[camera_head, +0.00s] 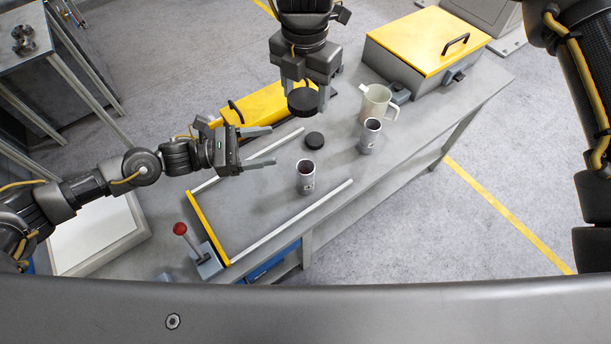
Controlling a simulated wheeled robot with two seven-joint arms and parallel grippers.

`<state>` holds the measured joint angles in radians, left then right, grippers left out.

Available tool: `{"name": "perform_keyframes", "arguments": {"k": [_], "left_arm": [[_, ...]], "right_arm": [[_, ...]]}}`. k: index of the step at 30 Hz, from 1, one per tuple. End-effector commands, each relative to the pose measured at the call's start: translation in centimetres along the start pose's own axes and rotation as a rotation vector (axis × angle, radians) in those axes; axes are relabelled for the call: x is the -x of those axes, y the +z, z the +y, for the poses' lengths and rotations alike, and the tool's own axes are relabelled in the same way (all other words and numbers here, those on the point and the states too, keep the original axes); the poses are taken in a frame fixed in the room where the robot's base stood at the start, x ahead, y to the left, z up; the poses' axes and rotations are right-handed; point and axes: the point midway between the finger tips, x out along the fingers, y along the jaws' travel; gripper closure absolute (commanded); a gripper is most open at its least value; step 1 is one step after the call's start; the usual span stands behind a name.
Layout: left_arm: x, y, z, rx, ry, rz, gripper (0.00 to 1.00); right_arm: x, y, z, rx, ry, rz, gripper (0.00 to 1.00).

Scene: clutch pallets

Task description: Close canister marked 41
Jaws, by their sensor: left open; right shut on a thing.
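Two open grey canisters stand upright on the grey table: the nearer canister (305,178) and the farther canister (369,137). Each carries a small mark that is too small to read, so I cannot tell which is 41. My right gripper (304,88) is shut on a black lid (303,102) and holds it above the table, behind the nearer canister. A second black lid (314,140) lies on the table between the canisters. My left gripper (272,147) is open and empty, with its fingers pointing right, to the left of and behind the nearer canister.
A beige jug (375,103) stands behind the farther canister. A grey box with a yellow lid (428,40) is at the table's back right. A yellow case (262,102) lies behind my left gripper. White rails and a yellow bar (209,227) border the near area. A red-knobbed lever (181,229) is at front left.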

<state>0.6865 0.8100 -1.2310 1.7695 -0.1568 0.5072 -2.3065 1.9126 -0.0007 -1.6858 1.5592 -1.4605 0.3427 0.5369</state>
Motion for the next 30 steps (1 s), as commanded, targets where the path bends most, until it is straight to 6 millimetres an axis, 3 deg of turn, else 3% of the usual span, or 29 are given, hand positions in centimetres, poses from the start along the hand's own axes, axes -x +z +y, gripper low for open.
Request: {"name": "perform_keyframes", "arguments": {"k": [1,8,18,24,30], "left_arm": [[0.0,-1.6,0.0,0.001,0.000,0.000,0.31],[0.0,-5.9,0.1,0.002,0.000,0.000,0.31],[0.0,-14.8,0.1,0.002,0.000,0.000,0.31],[0.0,-16.6,0.1,0.001,0.000,0.000,0.31],[0.0,-16.6,0.1,0.001,0.000,0.000,0.31]], "right_arm": [[-1.6,0.0,0.0,0.000,0.000,0.000,0.64],[-5.9,0.1,0.1,0.000,-0.001,0.001,0.64],[-14.8,0.1,0.1,0.000,0.000,0.001,0.64],[-16.6,0.1,0.1,0.000,0.000,0.000,0.64],[-16.6,0.1,0.1,0.000,0.000,0.000,0.64]]}}
